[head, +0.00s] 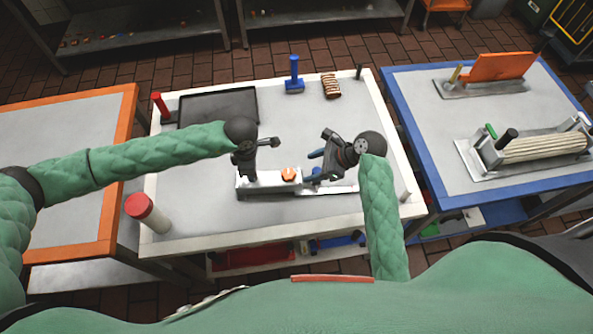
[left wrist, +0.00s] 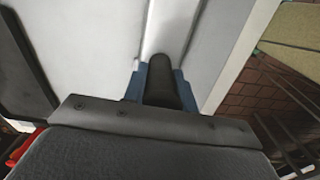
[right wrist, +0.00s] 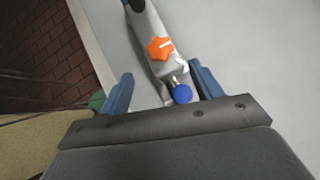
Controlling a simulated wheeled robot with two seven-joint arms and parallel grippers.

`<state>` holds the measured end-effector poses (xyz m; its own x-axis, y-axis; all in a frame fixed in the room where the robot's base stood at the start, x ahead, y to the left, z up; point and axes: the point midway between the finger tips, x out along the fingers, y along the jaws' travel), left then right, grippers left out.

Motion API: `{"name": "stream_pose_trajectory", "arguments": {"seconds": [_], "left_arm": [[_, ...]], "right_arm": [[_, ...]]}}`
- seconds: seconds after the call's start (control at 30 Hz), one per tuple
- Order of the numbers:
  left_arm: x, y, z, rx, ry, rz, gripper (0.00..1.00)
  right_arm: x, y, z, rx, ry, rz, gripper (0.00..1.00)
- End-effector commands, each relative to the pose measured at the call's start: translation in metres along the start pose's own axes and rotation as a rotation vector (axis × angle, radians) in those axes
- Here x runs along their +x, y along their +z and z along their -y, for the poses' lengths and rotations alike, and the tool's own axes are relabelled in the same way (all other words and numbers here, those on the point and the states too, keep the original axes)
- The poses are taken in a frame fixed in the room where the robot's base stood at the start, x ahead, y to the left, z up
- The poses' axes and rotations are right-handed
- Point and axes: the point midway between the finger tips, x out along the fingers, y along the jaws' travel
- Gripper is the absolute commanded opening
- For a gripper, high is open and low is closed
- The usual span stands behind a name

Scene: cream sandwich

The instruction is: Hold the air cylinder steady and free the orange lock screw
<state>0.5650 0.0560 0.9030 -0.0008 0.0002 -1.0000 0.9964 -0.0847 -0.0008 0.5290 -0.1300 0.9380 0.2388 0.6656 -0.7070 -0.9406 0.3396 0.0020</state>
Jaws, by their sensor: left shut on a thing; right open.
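The orange lock screw (head: 288,174) is a star-shaped knob on top of a pale grey metal body (head: 262,186) at the table's near middle. The lock screw (right wrist: 159,48) also shows in the right wrist view, with a blue ball (right wrist: 182,94) below it on the same body. My left gripper (left wrist: 160,78) is shut on a dark cylindrical part (left wrist: 160,92) at the body's left end, seemingly part of the air cylinder. My right gripper (right wrist: 163,84) is open. Its blue fingers are either side of the blue ball in that view; whether they touch it cannot be told.
The white-edged table (head: 176,240) also carries a black tray (head: 220,104), a blue stand (head: 294,80), a striped brown piece (head: 330,86) and a red-capped cylinder (head: 149,213). Clear tabletop lies behind the grey body. Orange-edged and blue-edged tables stand at either side.

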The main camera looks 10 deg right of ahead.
Motion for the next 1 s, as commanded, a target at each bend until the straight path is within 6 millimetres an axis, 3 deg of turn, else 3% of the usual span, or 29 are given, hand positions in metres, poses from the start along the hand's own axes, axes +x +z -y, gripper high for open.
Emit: {"name": "stream_pose_trajectory", "arguments": {"seconds": [0.2, 0.4, 0.87, 1.0], "left_arm": [[0.0, 0.0, 0.0, 0.0, 0.0, 0.0, 0.0], [-0.001, 0.0, 0.0, 0.0, 0.001, 0.0, 0.0], [0.0, 0.0, 0.0, 0.0, 0.001, 0.0, 0.0], [0.0, 0.0, 0.0, 0.0, 0.0, 0.0, 0.0]], "right_arm": [[0.038, 0.0, 0.0, 0.001, 0.001, 0.001, 0.64], [0.062, 0.0, 0.001, 0.0, -0.001, 0.0, 0.64], [0.074, 0.0, 0.0, 0.0, -0.001, 0.0, 0.64], [0.074, 0.0, 0.0, 0.0, -0.001, 0.0, 0.39]]}}
